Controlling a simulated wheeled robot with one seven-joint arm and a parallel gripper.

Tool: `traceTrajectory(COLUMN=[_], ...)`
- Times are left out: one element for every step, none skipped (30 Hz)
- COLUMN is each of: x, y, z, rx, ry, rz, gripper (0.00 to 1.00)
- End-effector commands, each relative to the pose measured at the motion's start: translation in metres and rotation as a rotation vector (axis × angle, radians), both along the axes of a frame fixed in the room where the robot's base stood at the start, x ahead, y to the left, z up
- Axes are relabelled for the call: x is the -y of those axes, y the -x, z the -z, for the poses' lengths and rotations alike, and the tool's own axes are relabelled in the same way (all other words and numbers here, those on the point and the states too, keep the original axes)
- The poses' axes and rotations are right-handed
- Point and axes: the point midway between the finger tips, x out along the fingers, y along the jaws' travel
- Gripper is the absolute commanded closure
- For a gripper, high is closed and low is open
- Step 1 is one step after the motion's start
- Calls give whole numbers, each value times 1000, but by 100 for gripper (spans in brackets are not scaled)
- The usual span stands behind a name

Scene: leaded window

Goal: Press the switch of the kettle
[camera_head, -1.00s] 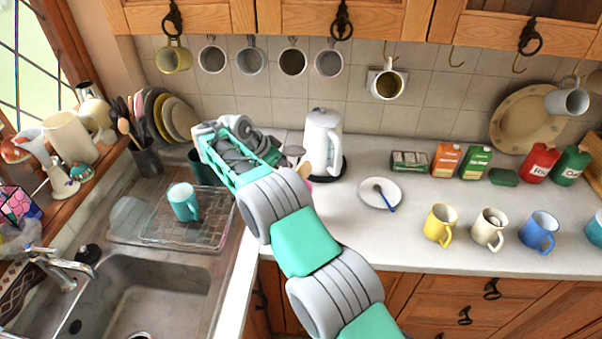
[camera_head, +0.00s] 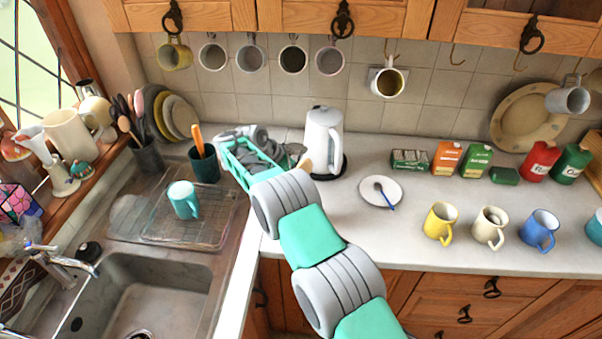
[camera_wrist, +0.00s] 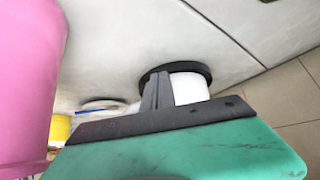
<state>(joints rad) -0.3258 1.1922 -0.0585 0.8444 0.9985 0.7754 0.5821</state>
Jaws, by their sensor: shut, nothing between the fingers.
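The white kettle (camera_head: 320,140) stands upright on its round black base (camera_head: 342,170) at the back of the counter. Its switch cannot be made out. In the wrist view the kettle's white lower body (camera_wrist: 192,89) and black base (camera_wrist: 205,71) show just beyond my gripper (camera_wrist: 158,76). The fingers are shut with nothing between them and overlap the kettle in the picture; I cannot tell whether they touch it. In the head view my wrist is left of the kettle, and the fingers are not clearly visible.
A large pink object (camera_wrist: 28,70) is very close at the wrist view's left. A dark green cup (camera_head: 205,166) with an orange-handled utensil stands left of my wrist. A plate with a spoon (camera_head: 380,191) lies right of the kettle. Mugs hang above.

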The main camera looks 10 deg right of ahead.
Motion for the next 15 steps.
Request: traceTrajectory(x=[0, 0, 0, 0, 0, 0, 0, 0, 0, 0, 0, 0, 0, 0, 0], y=[0, 0, 0, 0, 0, 0, 0, 0, 0, 0, 0, 0, 0, 0, 0], z=[0, 0, 0, 0, 0, 0, 1, 3, 7, 10, 14, 19, 15, 13, 13], rx=[0, 0, 0, 0, 1, 1, 0, 0, -1, -1, -1, -1, 1, 1, 1], ry=[0, 0, 0, 0, 0, 0, 0, 0, 0, 0, 0, 0, 0, 0, 0], rz=[0, 0, 0, 0, 1, 1, 0, 0, 1, 1, 1, 1, 1, 1, 1], gripper=[100, 100, 100, 100, 100, 100, 100, 100, 100, 100, 100, 100, 100, 100, 100])
